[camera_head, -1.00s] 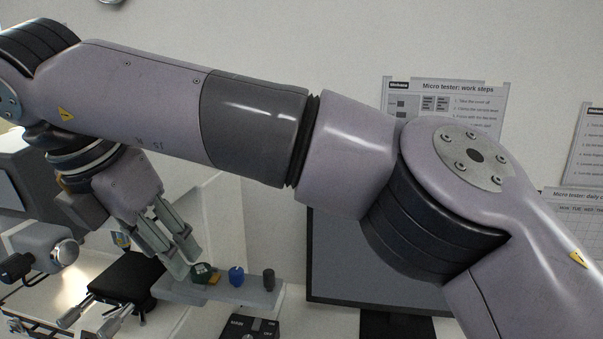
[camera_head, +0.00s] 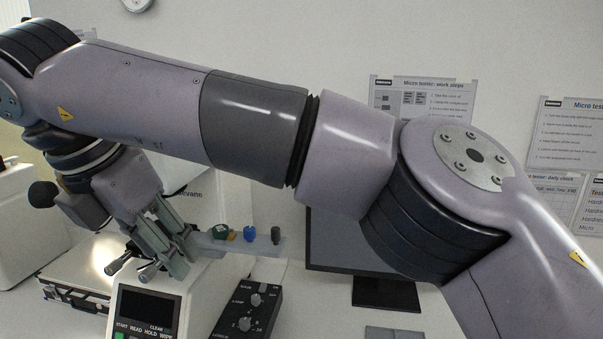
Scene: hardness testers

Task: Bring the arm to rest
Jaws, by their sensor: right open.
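My right arm (camera_head: 255,125) reaches in from the right and crosses the whole upper picture in the head view. It bends down at the left to my right gripper (camera_head: 174,258). The gripper's grey fingers are open and point down and to the right. I see nothing between them. They hang in front of the white tester (camera_head: 185,295), near the left end of a light shelf (camera_head: 265,246); I cannot tell whether they touch anything. My left gripper is out of view.
A green piece (camera_head: 221,232), a blue piece (camera_head: 250,233) and a dark grey piece (camera_head: 276,235) stand on the shelf. A black knob box (camera_head: 247,312) is beside the tester. A monitor (camera_head: 340,240) stands behind my arm.

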